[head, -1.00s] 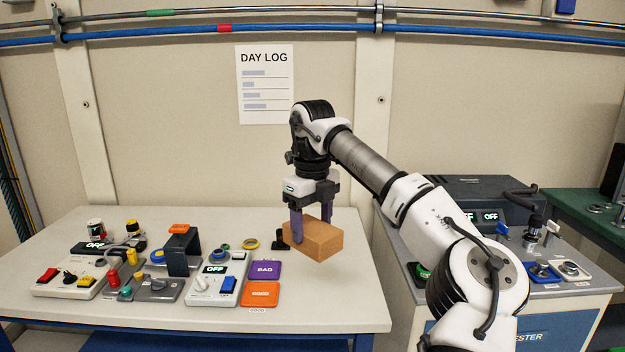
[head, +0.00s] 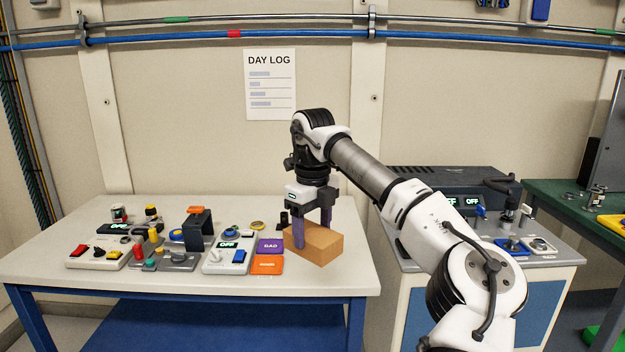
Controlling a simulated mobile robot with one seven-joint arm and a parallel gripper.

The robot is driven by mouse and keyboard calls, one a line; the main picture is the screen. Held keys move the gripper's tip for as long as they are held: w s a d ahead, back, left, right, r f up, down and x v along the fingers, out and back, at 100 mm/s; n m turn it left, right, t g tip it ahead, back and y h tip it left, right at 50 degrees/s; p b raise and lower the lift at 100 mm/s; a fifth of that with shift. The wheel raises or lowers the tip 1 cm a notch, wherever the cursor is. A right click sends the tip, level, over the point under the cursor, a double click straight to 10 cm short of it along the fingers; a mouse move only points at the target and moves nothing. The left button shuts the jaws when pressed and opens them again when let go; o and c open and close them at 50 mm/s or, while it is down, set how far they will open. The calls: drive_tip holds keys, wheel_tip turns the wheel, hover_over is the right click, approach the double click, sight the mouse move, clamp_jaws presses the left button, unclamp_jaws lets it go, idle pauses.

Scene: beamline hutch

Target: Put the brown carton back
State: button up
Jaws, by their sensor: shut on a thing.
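The brown carton (head: 317,246) is a small box at the right part of the white table (head: 340,283). My gripper (head: 312,236) points down and is shut on the carton, its purple fingers on either side. From this view I cannot tell whether the carton touches the tabletop or hangs just above it. The far finger is partly hidden behind the carton.
Left of the carton lie a purple card (head: 270,246) and an orange card (head: 266,265). A white control box (head: 226,258) and several small devices fill the table's left and middle. A grey tester bench (head: 540,256) stands to the right.

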wheel_tip(320, 180, down, 37)
drive_tip(key=w+d+n, duration=0.1)
drive_tip(key=w+n, duration=0.1)
drive_tip(key=n, duration=1.5)
drive_tip(key=s+f+n, duration=0.4)
drive_tip(key=f+n, duration=0.1)
drive_tip(key=f, duration=0.3)
drive_tip(key=s+f+n, duration=0.3)
drive_tip(key=f+n, duration=0.1)
drive_tip(key=f, duration=0.4)
drive_tip(key=s+a+f, duration=0.1)
drive_tip(key=s+f, duration=0.3)
drive_tip(key=s, duration=0.5)
drive_tip(key=shift+s+a+f, duration=0.15)
drive_tip(key=shift+s, duration=0.2)
drive_tip(key=w+r, duration=0.4)
drive_tip(key=r, duration=0.2)
drive_tip(key=shift+w, duration=0.4)
